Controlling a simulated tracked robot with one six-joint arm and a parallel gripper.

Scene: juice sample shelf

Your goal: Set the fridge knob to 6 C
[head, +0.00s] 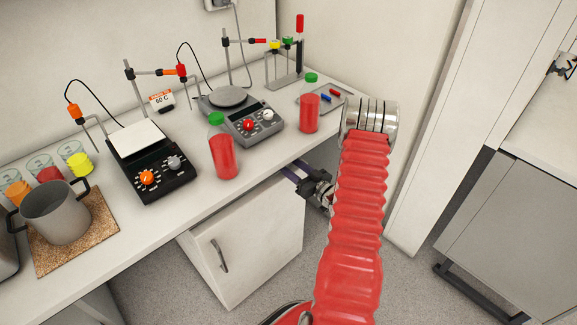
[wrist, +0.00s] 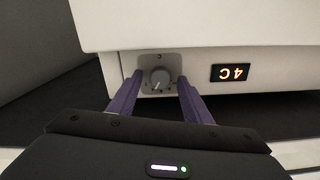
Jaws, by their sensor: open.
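The fridge knob (wrist: 160,76) is a small grey round dial on a square grey plate, on a white panel in the wrist view. To its right a dark display (wrist: 230,73) shows 4C in lit figures, upside down in this view. My gripper (wrist: 160,79) is open, with one purple finger on each side of the knob. I cannot tell whether either finger touches it. In the head view my gripper (head: 291,173) reaches below the bench edge, at the upper part of a white cabinet (head: 255,235) with a door handle. The knob is hidden there.
The white bench (head: 180,205) above my gripper holds two red bottles with green caps (head: 223,155) (head: 309,108), a black hotplate (head: 150,170), a grey stirrer (head: 250,125) and a grey pot (head: 57,213). Grey floor lies open right of the cabinet.

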